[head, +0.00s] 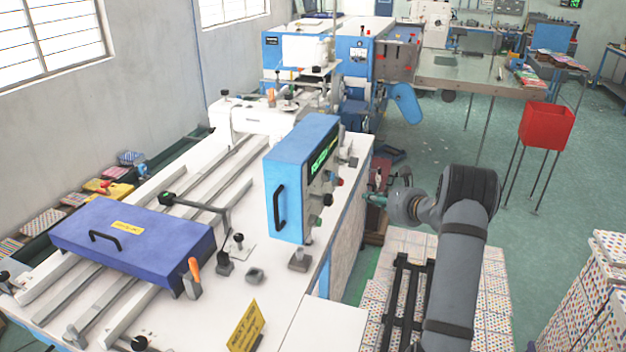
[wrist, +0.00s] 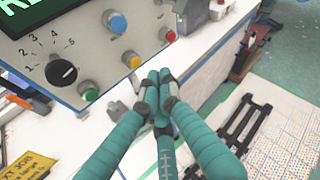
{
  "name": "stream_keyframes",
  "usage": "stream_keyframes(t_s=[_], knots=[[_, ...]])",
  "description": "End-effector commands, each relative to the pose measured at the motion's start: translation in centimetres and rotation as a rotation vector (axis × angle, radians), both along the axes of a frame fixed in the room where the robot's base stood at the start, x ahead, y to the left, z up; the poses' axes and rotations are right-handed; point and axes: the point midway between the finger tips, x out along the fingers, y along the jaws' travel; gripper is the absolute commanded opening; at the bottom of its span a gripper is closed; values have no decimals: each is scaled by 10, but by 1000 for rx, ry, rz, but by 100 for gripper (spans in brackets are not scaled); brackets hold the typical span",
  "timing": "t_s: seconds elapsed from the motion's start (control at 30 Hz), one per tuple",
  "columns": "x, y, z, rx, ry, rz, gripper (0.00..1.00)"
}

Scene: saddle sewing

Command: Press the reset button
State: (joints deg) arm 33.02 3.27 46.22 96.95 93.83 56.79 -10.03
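A blue control box (head: 287,190) stands on the white machine table, its panel facing right. In the wrist view the panel (wrist: 75,40) carries a blue button (wrist: 117,22), a red button (wrist: 168,35), a yellow button (wrist: 131,59), a green button (wrist: 90,94) and a black numbered knob (wrist: 62,72). No label marks which is reset. My gripper (wrist: 159,76) has its teal fingers together, with nothing seen between them. In the wrist view the tips appear just below the red button; contact cannot be told. In the head view my gripper (head: 370,197) is right of the box.
A green-lettered display (wrist: 30,12) is on the panel. A red bin (head: 547,126) stands on the right.

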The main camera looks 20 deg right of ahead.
Motion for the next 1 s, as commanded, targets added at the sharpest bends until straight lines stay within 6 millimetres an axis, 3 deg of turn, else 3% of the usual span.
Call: stream_keyframes(t_s=[0.2,0.57,0.77,1.0], knots=[[13,-20,24,85,-69,-107,0],[14,-20,26,104,-75,-112,0],[19,-12,27,103,-74,-109,0],[37,12,28,103,-75,-108,0]])
